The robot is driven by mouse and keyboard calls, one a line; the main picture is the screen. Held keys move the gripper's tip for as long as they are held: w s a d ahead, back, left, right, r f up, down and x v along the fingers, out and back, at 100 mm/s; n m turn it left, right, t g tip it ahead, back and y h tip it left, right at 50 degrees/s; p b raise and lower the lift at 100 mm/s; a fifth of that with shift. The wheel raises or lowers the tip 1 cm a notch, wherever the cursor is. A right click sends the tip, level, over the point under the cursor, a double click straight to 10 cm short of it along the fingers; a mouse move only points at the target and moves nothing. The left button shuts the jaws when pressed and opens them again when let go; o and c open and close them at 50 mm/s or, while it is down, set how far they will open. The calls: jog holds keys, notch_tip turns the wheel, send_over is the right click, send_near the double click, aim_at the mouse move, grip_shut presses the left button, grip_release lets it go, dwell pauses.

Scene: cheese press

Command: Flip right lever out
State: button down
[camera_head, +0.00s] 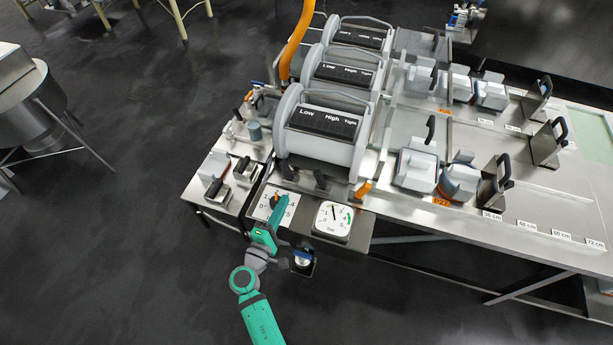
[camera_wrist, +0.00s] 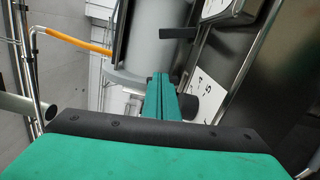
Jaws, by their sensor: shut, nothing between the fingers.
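The black right lever (camera_head: 320,179) sticks out from the press's front below the near grey drum. In the wrist view the right lever (camera_wrist: 178,33) stands at the top, beside the gauge. A second black lever (camera_head: 288,170) is to its left. In the wrist view this second lever (camera_wrist: 188,105) is partly hidden behind my fingers. My gripper (camera_head: 281,202) is over the numbered dial plate, left of and in front of the right lever, apart from it. In the wrist view my gripper (camera_wrist: 160,78) has its green fingers together and empty.
The dial plate (camera_head: 262,209) and the round pressure gauge (camera_head: 332,220) lie in front of the drum (camera_head: 325,135). An orange-tipped handle (camera_head: 362,188) stands right of the levers. A side table (camera_head: 235,190) with small black-handled parts stands left. The floor at front left is clear.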

aim_at(320, 179)
jog(key=shift+w, duration=0.1)
jog(key=x, duration=1)
jog(key=shift+w+d, duration=0.1)
jog(key=shift+w, duration=0.1)
jog(key=d, duration=0.2)
jog(key=shift+s+d+r, duration=0.15)
jog(key=shift+s+d, duration=0.3)
jog(key=shift+d, duration=0.5)
jog(key=shift+s+a+r, duration=0.1)
jog(key=shift+a, duration=0.05)
